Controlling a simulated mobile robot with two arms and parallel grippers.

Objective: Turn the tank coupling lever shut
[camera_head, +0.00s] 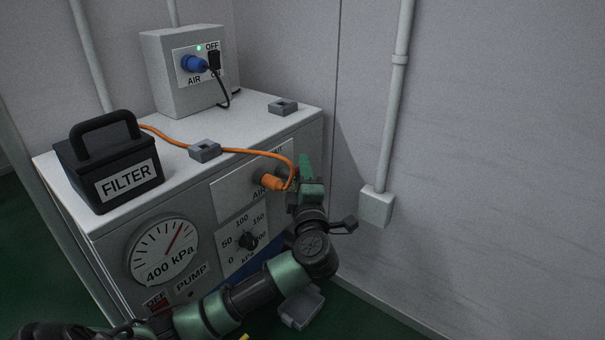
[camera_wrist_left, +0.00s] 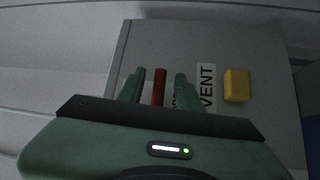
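My left gripper (camera_head: 305,168) is at the right end of the white cabinet in the head view, beside the orange air plug (camera_head: 271,181). In the left wrist view its two green fingers (camera_wrist_left: 157,90) are apart, one on each side of a red lever (camera_wrist_left: 159,86). A gap shows between the lever and each finger. The lever stands out from a grey panel (camera_wrist_left: 215,40) and looks like the coupling lever, but the label beside it is mostly hidden by a finger. The lever does not show in the head view. My right gripper is in neither view.
Right of the lever are a VENT label (camera_wrist_left: 207,87) and a yellow block (camera_wrist_left: 237,85). An orange hose (camera_head: 235,151) crosses the cabinet top (camera_head: 240,125). A black FILTER case (camera_head: 110,165) and grey AIR box (camera_head: 165,85) stand there. A wall conduit (camera_head: 392,110) runs at right.

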